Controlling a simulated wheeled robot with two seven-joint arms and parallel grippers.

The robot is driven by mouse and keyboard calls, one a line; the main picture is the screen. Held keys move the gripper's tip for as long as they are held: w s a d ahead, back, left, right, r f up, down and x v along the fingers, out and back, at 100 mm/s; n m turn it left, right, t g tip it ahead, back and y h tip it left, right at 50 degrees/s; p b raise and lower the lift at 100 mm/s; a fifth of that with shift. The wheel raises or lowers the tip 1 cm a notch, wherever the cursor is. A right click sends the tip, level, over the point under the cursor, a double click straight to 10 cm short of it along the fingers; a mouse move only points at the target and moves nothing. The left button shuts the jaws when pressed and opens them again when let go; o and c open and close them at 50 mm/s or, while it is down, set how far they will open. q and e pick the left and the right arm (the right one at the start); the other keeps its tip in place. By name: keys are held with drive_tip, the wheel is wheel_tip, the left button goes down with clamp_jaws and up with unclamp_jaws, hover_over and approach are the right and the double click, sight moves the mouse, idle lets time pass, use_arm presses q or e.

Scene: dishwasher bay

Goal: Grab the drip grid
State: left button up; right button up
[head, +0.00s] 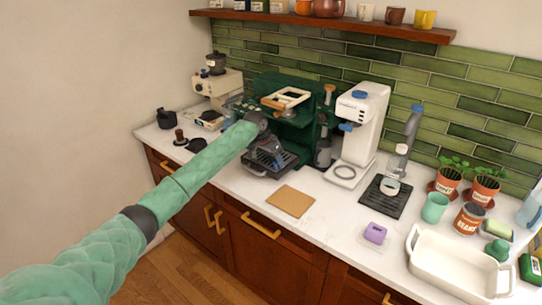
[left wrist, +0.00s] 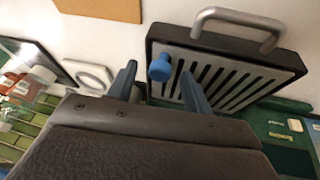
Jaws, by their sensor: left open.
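The drip grid (left wrist: 225,78) is a pale slotted plate with a blue knob (left wrist: 159,68), seated in a dark drip tray (left wrist: 292,65) with a metal bar handle in front. In the head view the drip tray (head: 282,166) sits at the foot of the dark green coffee machine (head: 265,85), partly hidden by my gripper. My left gripper (head: 268,152) is over the tray. In the left wrist view its open blue fingers (left wrist: 158,70) appear on either side of the knob, with nothing held. Whether they are level with the knob I cannot tell. My right gripper is not in view.
A tan board (head: 291,201) lies on the counter in front. A white machine (head: 358,125) stands to the right, then a black mat (head: 380,205) with a bottle. A grinder (head: 215,85) stands back left. The counter around the board is clear.

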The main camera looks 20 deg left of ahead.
use_arm(q)
drive_tip(key=shift+f, duration=0.15)
drive_tip(key=shift+c, duration=0.4)
clamp_jaws()
